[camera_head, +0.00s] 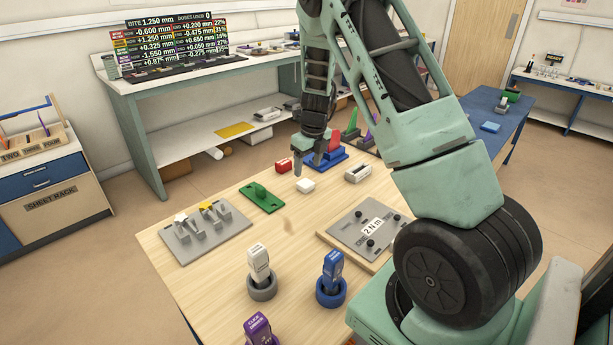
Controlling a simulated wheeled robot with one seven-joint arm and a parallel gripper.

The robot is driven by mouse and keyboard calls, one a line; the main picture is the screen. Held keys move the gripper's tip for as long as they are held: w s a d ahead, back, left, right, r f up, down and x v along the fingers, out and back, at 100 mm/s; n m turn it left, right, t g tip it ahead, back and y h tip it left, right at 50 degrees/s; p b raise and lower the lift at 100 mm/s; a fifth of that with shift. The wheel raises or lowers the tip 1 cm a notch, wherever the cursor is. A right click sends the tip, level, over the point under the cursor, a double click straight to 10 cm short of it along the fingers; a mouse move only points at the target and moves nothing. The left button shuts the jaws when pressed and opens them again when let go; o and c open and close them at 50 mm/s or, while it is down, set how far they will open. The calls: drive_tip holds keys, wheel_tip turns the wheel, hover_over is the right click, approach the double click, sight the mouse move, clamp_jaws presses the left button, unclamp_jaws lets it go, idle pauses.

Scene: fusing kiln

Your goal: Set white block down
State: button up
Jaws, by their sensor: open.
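A small white block (305,185) lies on the light wooden table (290,225), just below my gripper. My gripper (307,171) points down with its fingers apart and empty. It is above and slightly behind the block, and a small gap seems to separate them. The near finger hangs to the left of the block. The other finger is partly hidden behind the gripper's body.
Close by are a red block (283,165), a green plate with a knob (261,197) and a white-grey device (357,173). A grey fixture (205,232), a grey panel (368,228) and upright tools in round holders (261,289) stand nearer. The table's middle is clear.

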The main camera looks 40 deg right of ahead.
sight(310, 186)
wheel_tip(310, 186, up, 6)
drive_tip(key=s+a+r+n+y, duration=0.1)
drive_tip(key=s+a+r+n, duration=0.1)
drive_tip(key=a+n, duration=0.55)
drive_tip(key=s+a+r+n+g+y, duration=0.1)
drive_tip(key=s+a+n, duration=0.3)
drive_tip(key=a, duration=0.7)
drive_tip(key=s+a+r+n, duration=0.1)
drive_tip(key=a+r+n, duration=0.1)
drive_tip(key=a+n, duration=0.6)
drive_tip(key=s+a+n, duration=0.4)
drive_tip(key=s+n, duration=0.3)
drive_tip(key=n, duration=0.1)
drive_tip(key=s+a+r+n+h, duration=0.1)
drive_tip(key=s+a+n, duration=0.4)
drive_tip(key=s+n, duration=0.3)
drive_tip(key=s+a+r+n, duration=0.1)
drive_tip(key=s+a+n, duration=0.4)
drive_tip(key=s+n, duration=0.2)
drive_tip(key=shift+s+a+n+g, duration=0.15)
drive_tip(key=shift+s+n+g, duration=0.25)
drive_tip(key=shift+n, duration=0.25)
